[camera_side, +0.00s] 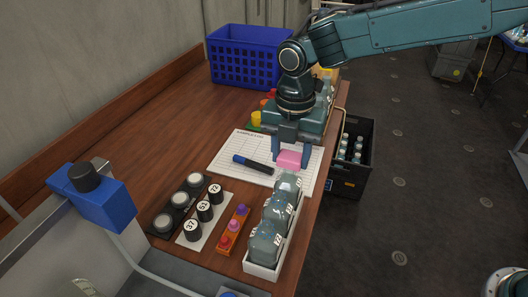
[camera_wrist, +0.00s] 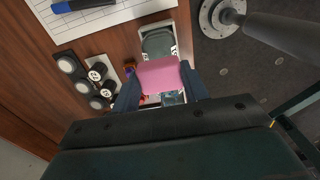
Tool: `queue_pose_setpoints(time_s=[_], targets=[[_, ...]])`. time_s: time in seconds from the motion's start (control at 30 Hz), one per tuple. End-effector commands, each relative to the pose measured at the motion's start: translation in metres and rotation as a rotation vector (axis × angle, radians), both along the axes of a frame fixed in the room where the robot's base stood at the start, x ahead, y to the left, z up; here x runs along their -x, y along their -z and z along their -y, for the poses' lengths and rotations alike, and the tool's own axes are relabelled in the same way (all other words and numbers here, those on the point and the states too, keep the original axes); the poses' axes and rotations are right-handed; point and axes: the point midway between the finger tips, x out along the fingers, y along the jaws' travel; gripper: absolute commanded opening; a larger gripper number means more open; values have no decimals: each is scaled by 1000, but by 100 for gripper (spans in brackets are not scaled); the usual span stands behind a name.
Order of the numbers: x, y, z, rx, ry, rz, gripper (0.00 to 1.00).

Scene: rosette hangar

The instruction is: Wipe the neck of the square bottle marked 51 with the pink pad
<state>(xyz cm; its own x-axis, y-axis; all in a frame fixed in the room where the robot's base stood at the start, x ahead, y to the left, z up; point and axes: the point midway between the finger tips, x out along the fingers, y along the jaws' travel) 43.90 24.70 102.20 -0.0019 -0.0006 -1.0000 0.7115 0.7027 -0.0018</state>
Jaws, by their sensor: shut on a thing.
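My gripper (camera_side: 291,153) points down and is shut on the pink pad (camera_side: 289,159). The pad also shows between the fingers in the wrist view (camera_wrist: 160,75). Square grey-blue bottles stand in a row in a white tray (camera_side: 262,271) at the table's right edge: a far one (camera_side: 288,188), a middle one (camera_side: 277,214) and a near one (camera_side: 265,244). Their number marks are too small to read surely, so I cannot tell which is 51. The pad is over or just beyond the far bottle; I cannot tell whether they touch. In the wrist view the pad hides part of the row.
Black caps with white number discs, one reading 51 (camera_side: 204,211), stand left of the tray. An orange rack (camera_side: 232,231) stands between. A marker (camera_side: 253,164) lies on a printed sheet (camera_side: 228,159). A blue crate (camera_side: 247,57) is at the back. Floor lies right of the table edge.

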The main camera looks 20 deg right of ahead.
Motion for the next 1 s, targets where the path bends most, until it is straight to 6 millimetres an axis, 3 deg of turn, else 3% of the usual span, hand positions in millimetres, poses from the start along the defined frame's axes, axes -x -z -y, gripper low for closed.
queue_pose_setpoints(time_s=[1.0], targets=[[0,-50,0,-1,-1,1,20]])
